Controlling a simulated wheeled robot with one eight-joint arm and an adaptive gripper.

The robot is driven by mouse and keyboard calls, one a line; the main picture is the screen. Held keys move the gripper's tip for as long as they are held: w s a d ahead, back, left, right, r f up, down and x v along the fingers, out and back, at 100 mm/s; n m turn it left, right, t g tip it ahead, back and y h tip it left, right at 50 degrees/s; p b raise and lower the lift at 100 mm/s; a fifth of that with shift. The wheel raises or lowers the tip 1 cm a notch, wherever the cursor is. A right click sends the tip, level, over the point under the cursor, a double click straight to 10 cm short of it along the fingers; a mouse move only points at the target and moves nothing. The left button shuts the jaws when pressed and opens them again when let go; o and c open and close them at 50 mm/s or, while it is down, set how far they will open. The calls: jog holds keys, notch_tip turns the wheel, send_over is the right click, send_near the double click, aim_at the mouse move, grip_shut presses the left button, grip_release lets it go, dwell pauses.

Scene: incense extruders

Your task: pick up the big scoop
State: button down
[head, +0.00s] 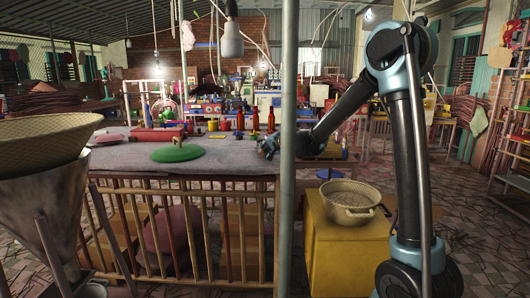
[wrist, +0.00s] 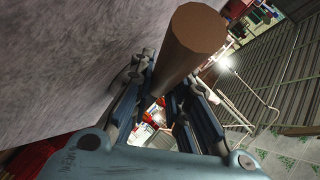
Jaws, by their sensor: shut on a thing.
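My gripper (head: 268,147) is low over the right end of the grey-topped table (head: 120,160) in the head view. In the wrist view, the fingers of my gripper (wrist: 163,92) are shut on a thick brown round piece (wrist: 190,42), which looks like the handle of the big scoop. Its flat end points toward the wrist camera. The rest of the scoop is hidden behind the fingers, and I cannot make it out in the head view. I cannot tell whether it touches the table.
A green disc (head: 177,154), a red box (head: 158,134) and red bottles (head: 271,121) are on the table. A thin grey post (head: 287,200) stands close to my gripper. A woven basket (head: 349,198) sits on a yellow cabinet (head: 335,250) at the right.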

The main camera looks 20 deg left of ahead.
jog(key=shift+r, duration=0.1)
notch_tip(320, 180, up, 18)
dwell(0.5)
dwell(0.5)
